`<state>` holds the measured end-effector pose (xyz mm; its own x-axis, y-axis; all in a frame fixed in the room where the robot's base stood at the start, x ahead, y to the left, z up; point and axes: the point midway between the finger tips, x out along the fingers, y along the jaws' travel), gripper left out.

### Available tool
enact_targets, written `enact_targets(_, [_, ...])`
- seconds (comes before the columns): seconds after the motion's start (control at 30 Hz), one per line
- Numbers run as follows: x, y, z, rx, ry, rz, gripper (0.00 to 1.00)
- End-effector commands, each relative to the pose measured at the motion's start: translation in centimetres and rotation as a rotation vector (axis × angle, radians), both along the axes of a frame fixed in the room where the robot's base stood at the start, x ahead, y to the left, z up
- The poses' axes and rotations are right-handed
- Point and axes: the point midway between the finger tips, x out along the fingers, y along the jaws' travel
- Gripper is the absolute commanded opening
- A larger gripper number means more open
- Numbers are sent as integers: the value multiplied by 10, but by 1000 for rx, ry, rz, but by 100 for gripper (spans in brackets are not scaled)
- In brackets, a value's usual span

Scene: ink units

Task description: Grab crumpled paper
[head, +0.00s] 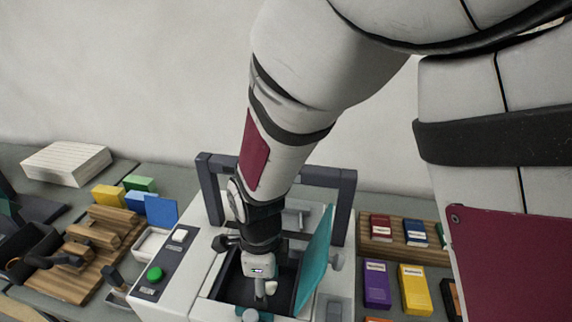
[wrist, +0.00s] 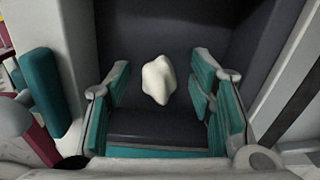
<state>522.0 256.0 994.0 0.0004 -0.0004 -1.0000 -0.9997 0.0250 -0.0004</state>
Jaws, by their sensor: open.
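The crumpled paper (wrist: 158,80) is a small cream-white lump. In the wrist view it lies inside the dark cavity of the machine, between and beyond my fingers. In the head view a small pale part of the paper (head: 271,287) shows beside my gripper (head: 258,292). My gripper reaches down into the open machine (head: 222,288). In the wrist view my gripper (wrist: 165,110) is open, with teal-padded fingers apart on the left and right of the paper. I see no contact between the fingers and the paper.
A teal flap (head: 316,258) stands open right of my gripper. A dark frame (head: 345,205) rises behind it. A panel with a green button (head: 155,274) is at left. Wooden racks (head: 100,240), colored blocks and ink boxes (head: 377,283) stand on both sides. The cavity walls are close around my gripper.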

Motion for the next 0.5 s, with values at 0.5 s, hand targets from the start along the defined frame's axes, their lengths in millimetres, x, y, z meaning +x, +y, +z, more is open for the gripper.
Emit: enact_targets(0.5, [0,0,1,0,0,0,15])
